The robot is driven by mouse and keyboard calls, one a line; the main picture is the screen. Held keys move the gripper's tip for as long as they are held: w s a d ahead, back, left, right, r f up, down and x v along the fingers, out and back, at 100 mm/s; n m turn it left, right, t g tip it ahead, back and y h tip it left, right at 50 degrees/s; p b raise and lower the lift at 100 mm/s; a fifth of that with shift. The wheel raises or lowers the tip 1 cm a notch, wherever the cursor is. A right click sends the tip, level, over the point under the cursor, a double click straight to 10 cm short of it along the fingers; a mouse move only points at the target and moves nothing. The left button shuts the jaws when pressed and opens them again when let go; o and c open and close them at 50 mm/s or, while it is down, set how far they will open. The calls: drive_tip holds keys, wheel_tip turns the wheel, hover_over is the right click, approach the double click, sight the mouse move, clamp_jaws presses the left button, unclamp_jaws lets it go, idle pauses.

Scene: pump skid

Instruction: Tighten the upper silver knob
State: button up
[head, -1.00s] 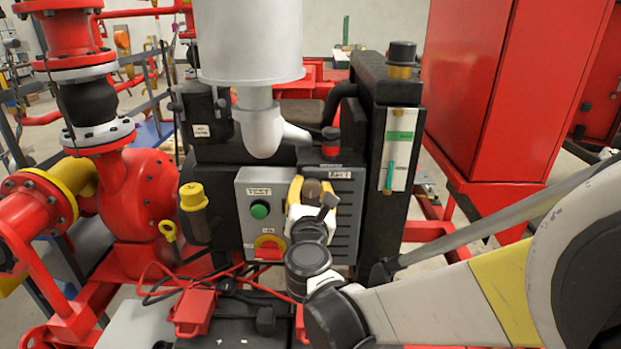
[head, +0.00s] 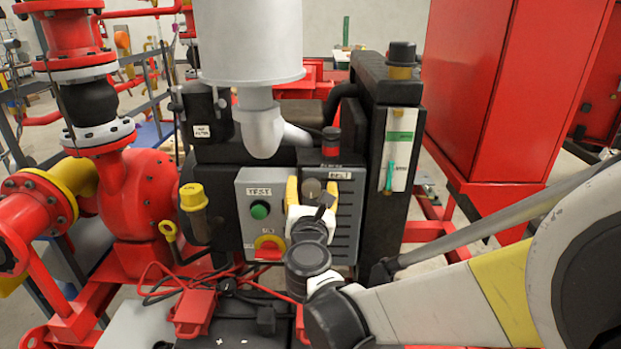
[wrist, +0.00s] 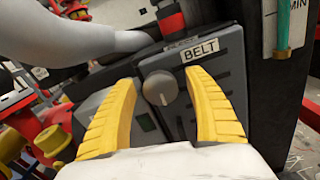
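The silver knob (wrist: 158,88) sits on the grey panel just below the BELT label (wrist: 201,48). It is round with a raised grip bar across its face and a pale pointer line. I see only this one silver knob. My gripper (wrist: 162,78) is open, its two yellow fingers on either side of the knob, with a visible gap on each side in the wrist view. In the head view my gripper (head: 312,181) faces the panel; its depth against the knob is hard to judge.
Left of the knob a grey TEST box (head: 255,212) carries a green button and a red-yellow switch (head: 268,246). A white pipe (head: 264,125) hangs at upper left. A gauge strip (head: 400,150) is at right.

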drive_tip(key=s, duration=1.2)
drive_tip(key=shift+a, duration=0.15)
drive_tip(key=s+d+f+m+g+h, duration=0.2)
drive_tip(key=d+f+m+g, duration=0.1)
drive_tip(key=d+m, duration=0.55)
drive_tip(key=s+d+f+m+g+h, duration=0.1)
drive_tip(key=s+d+f+m+g, duration=0.15)
drive_tip(key=d+m, duration=0.6)
drive_tip(key=s+f+m+g+y, duration=0.1)
drive_tip(key=s+f+m+g, duration=0.1)
drive_tip(key=s+m, duration=0.3)
drive_tip(key=s+d+f+m+g+y, duration=0.1)
drive_tip(key=s+f+m+g+y, duration=0.1)
drive_tip(key=s+m, duration=0.4)
drive_tip(key=m+g, duration=0.1)
drive_tip(key=m, duration=0.4)
drive_tip(key=shift+d+m+y, duration=0.25)
drive_tip(key=shift+m+y, duration=0.05)
